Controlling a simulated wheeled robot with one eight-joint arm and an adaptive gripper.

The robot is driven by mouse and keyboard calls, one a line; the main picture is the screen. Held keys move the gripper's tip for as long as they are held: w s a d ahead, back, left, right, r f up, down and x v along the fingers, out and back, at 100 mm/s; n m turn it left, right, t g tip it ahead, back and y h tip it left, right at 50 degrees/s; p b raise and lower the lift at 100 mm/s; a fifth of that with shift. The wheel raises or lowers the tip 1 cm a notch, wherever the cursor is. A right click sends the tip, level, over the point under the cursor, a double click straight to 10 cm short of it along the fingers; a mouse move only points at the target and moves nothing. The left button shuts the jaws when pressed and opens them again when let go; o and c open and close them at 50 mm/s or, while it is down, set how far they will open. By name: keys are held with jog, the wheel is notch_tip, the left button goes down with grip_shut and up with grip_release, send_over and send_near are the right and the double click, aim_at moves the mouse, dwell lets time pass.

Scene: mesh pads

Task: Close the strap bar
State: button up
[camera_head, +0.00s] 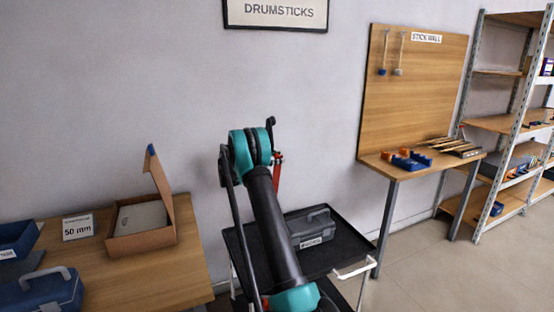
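I cannot make out with certainty which part is the strap bar. On the left table a brown box (118,247) stands with its lid (160,185) tilted up and open. The lid has a small blue piece at its top edge. A pale grey flat thing (142,217) lies inside the box. A grey case (311,229) with a handle and a small label sits on the black cart, and it looks closed. My arm rises from the bottom middle and hides part of the cart. My gripper's fingers cannot be made out.
The black cart (340,259) with a white handle stands behind my arm. Blue cases (40,292) and a "50 mm" sign (78,227) share the left table (180,275). A wooden board bench (415,80) and metal shelves stand right. Floor at lower right is clear.

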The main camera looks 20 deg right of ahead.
jog(key=shift+r, duration=0.1)
grip_shut()
